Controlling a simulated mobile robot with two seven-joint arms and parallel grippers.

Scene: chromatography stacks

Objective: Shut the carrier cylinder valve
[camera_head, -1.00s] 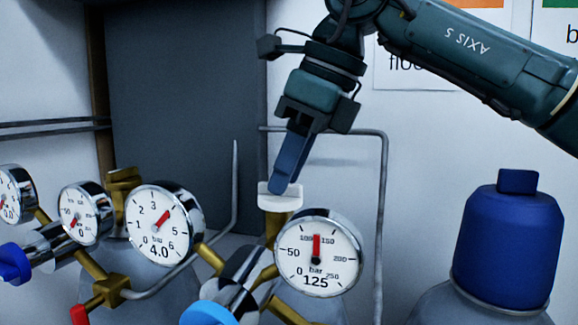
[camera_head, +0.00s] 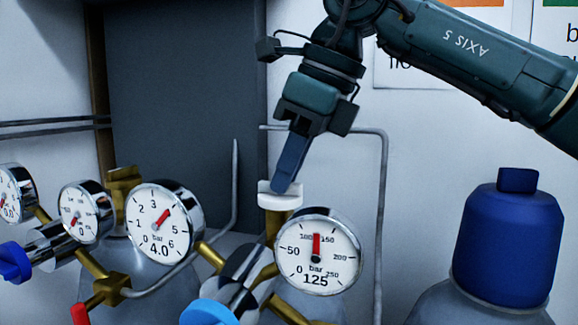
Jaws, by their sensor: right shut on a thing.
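The cylinder valve has a white handwheel (camera_head: 279,200) on a brass stem (camera_head: 282,222), above a grey cylinder in the lower middle. My right gripper (camera_head: 283,188) comes down from above and is shut on the white handwheel; its blue fingers cover part of the wheel's top. A pressure gauge (camera_head: 317,250) beside the valve reads 125 bar. A second gauge (camera_head: 164,222) on the same regulator reads 4.0 bar. The regulator has a light blue knob (camera_head: 208,313) at the lower edge. My left gripper is not in view.
Another regulator with a dark blue knob (camera_head: 14,262) and gauges (camera_head: 85,212) reading zero stands at left. A red lever (camera_head: 80,314) shows below. A blue-capped cylinder (camera_head: 508,245) stands at right. A grey pipe (camera_head: 383,200) runs behind the valve.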

